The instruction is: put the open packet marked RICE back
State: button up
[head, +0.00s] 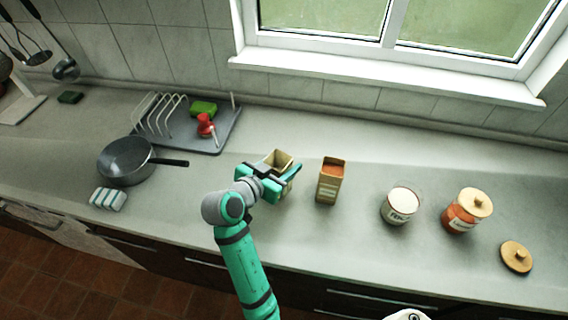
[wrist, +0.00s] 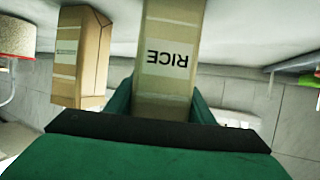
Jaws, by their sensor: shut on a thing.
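The open RICE packet (head: 281,158) is a tan box with an open top. My gripper (head: 273,182) is shut on it, low over the counter. In the wrist view the packet (wrist: 172,60) stands between my gripper's fingers (wrist: 168,108), with its RICE label facing the camera upside down. Whether its base touches the counter is hidden by my gripper in the head view.
A second open packet (head: 330,181) with orange-red contents stands just right. Further right are a white-filled jar (head: 401,204), a lidded red jar (head: 466,211) and a loose wooden lid (head: 516,257). A pan (head: 126,160) and dish rack (head: 217,133) stand left.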

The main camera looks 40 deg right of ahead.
jog(key=o, duration=1.5)
jog(key=shift+f, duration=0.1)
jog(key=shift+r, duration=0.2)
jog(key=v, duration=1.2)
